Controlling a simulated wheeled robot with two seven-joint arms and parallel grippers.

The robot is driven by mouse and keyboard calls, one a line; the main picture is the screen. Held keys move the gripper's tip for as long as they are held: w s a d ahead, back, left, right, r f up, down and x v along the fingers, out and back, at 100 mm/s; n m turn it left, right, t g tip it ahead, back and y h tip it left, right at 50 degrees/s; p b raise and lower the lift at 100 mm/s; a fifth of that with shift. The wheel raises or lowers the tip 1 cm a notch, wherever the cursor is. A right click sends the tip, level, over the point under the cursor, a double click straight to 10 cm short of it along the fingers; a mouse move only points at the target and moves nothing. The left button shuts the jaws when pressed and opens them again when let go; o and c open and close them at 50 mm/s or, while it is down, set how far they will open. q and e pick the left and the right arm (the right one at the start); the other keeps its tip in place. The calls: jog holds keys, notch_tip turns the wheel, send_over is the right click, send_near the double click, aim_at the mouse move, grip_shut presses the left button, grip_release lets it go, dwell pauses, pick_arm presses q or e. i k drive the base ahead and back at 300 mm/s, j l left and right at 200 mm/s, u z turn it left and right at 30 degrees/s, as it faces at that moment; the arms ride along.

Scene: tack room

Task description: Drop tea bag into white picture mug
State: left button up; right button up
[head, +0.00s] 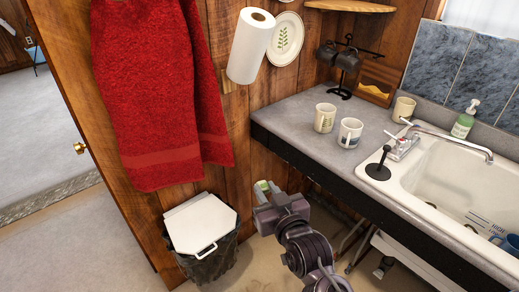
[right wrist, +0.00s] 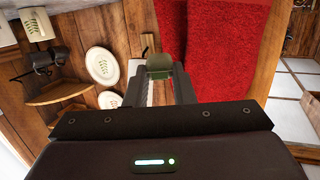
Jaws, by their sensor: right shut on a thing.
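My right gripper (head: 265,190) is in the middle of the head view, low in front of the wood wall, left of the counter and apart from it. It is shut on a small greenish thing, probably the tea bag (head: 262,185), which also shows between the fingers in the right wrist view (right wrist: 160,62). A white mug with a blue-grey picture (head: 350,133) stands upright on the counter, up and right of the gripper. A cream mug with a green picture (head: 325,118) stands just left of it. The mugs' insides are mostly hidden. My left gripper is not in view.
The grey counter (head: 290,110) has a dark front edge between my gripper and the mugs. A sink (head: 450,185) with a tap (head: 455,140) and another mug (head: 403,109) are to the right. A lidded bin (head: 200,225) and red towel (head: 155,90) are left.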

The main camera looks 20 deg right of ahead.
aim_at(349, 136)
jog(key=z, duration=1.3)
